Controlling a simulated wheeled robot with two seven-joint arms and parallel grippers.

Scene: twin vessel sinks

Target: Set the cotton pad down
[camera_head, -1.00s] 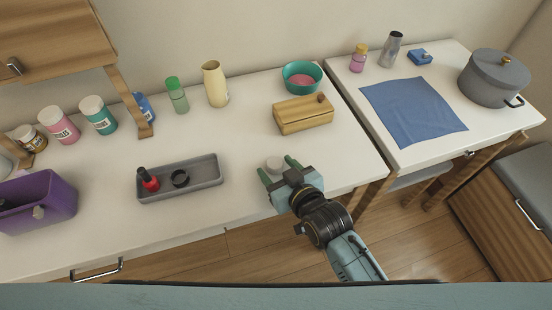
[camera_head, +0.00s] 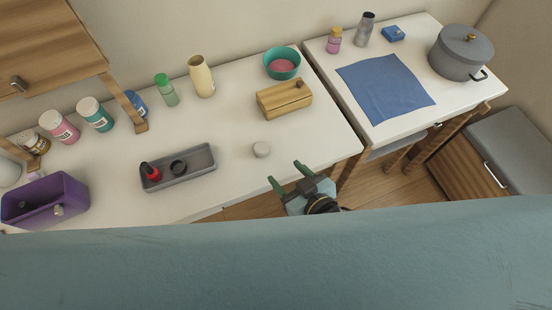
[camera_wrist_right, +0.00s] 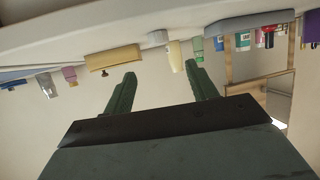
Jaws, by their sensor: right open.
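The cotton pad (camera_head: 261,149), a small round off-white disc, rests flat on the white counter (camera_head: 235,185) near its front edge. It also shows in the wrist view (camera_wrist_right: 157,38), just beyond my open fingers. My right gripper (camera_head: 285,174) is open and empty. It is apart from the pad, below and to the right of it in the head view, by the counter's front edge. The right gripper's green fingers also show in the wrist view (camera_wrist_right: 158,72), spread with nothing between them. My left gripper is not in view.
A wooden box (camera_head: 284,99) stands behind the pad. A grey tray (camera_head: 205,164) with a red bottle (camera_head: 150,171) and a dark ring (camera_head: 178,168) lies to its left. A purple bin (camera_head: 70,190) is farther left. The counter around the pad is clear.

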